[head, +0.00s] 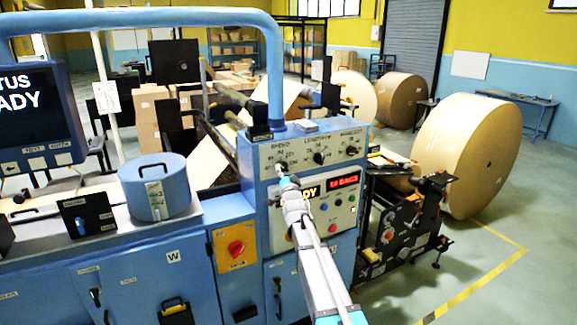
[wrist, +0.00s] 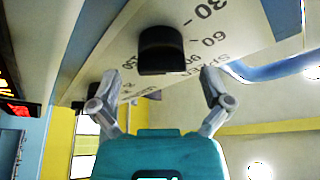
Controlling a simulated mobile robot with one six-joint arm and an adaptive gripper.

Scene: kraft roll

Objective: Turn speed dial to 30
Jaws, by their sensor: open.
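The speed dial is a black knob (head: 282,167) at the left of the blue machine's control panel. In the wrist view the knob (wrist: 162,48) is large and near the top, with printed marks 30, 60, 90 and 120 around it and part of the word SPEED. My gripper (head: 284,182) is just in front of the dial in the head view. In the wrist view my gripper (wrist: 158,88) has its two fingers spread, one to each side of the knob and apart from it, with nothing between them. Which mark the knob points at cannot be told.
A length knob (head: 319,158) and a third knob (head: 352,151) sit to the right of the dial. Below are a red-lit display (head: 344,183) and several buttons. A blue tube frame (head: 274,80) rises above the panel. A large kraft roll (head: 468,155) stands at the right.

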